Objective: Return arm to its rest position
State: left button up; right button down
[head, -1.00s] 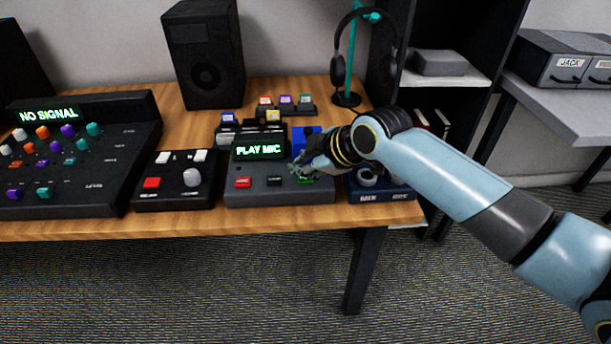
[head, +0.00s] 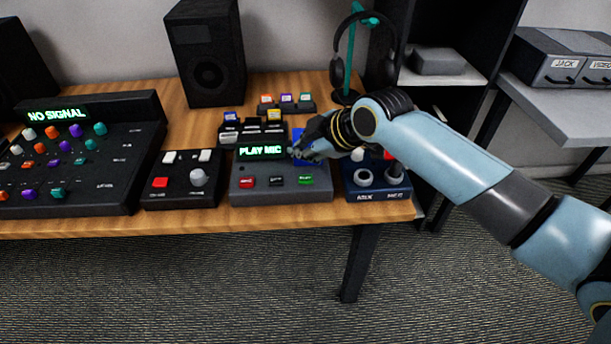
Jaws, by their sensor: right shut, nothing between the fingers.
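My right arm (head: 450,165) comes in from the right in the head view, light blue and grey, and reaches over the table. My right gripper (head: 297,152) is shut and empty. It is over the back right part of the grey recorder box (head: 281,193), close to the right end of its "PLAY MIC" display (head: 261,151). The gripper hides part of a blue object behind it. The red, black and green buttons on the box's front are in clear view. My left gripper is not in view.
A blue box with knobs (head: 378,193) sits right under the forearm. A headphone stand (head: 346,85) and a dark shelf (head: 440,80) stand behind the arm. A small control box (head: 180,180), a mixer (head: 90,170) and a speaker (head: 206,50) are left. Carpet (head: 200,290) in front is clear.

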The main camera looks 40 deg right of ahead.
dwell(0.4)
jog(key=s+a+r+m+g+h, duration=0.1)
jog(key=s+r+m+g, duration=0.15)
jog(key=s, duration=0.65)
jog(key=s+a+r+m+g+h, duration=0.15)
jog(key=s+m, duration=0.25)
jog(key=s, duration=0.5)
jog(key=s+r+m+g, duration=0.2)
jog(key=s+r+m, duration=0.15)
jog(key=s, duration=0.55)
notch_tip(320, 180, down, 30)
jog(key=d+b, duration=0.2)
jog(key=b, duration=0.2)
jog(key=s+d+f+g+b, duration=0.1)
jog(key=s+f+g+b, duration=0.1)
jog(key=s+f, duration=1.7)
jog(key=shift+s+d+f+m, duration=0.25)
jog(key=shift+f+m, duration=0.05)
jog(key=shift+f, duration=0.3)
